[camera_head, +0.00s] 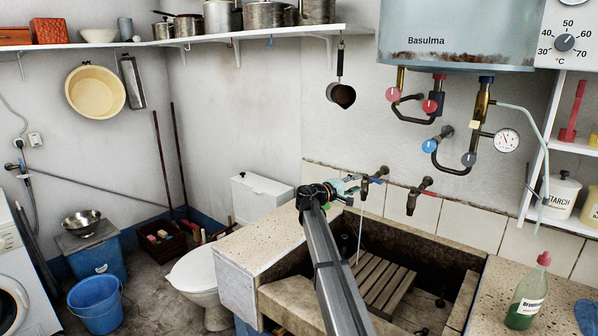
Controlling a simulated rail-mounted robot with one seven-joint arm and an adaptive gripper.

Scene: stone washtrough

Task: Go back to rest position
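My gripper (347,187) is at the end of my arm, over the back left of the stone washtrough (232,276). It is close beside the blue-handled tap (378,173) on the tiled wall. I cannot tell whether it touches the tap, and its fingers are too small to tell open from shut. A thin pale stream (360,235), seemingly water, runs down below this tap into the trough. A red-handled tap (413,200) is to the right. A slatted wooden board (385,284) lies in the trough, partly hidden by my arm.
A boiler (455,40) with valves and a gauge (507,141) hangs above the taps. A green bottle (527,300) stands on the right ledge. A ladle (341,92) hangs under the pan shelf (240,37). A toilet (198,275) and blue bucket (97,305) are left.

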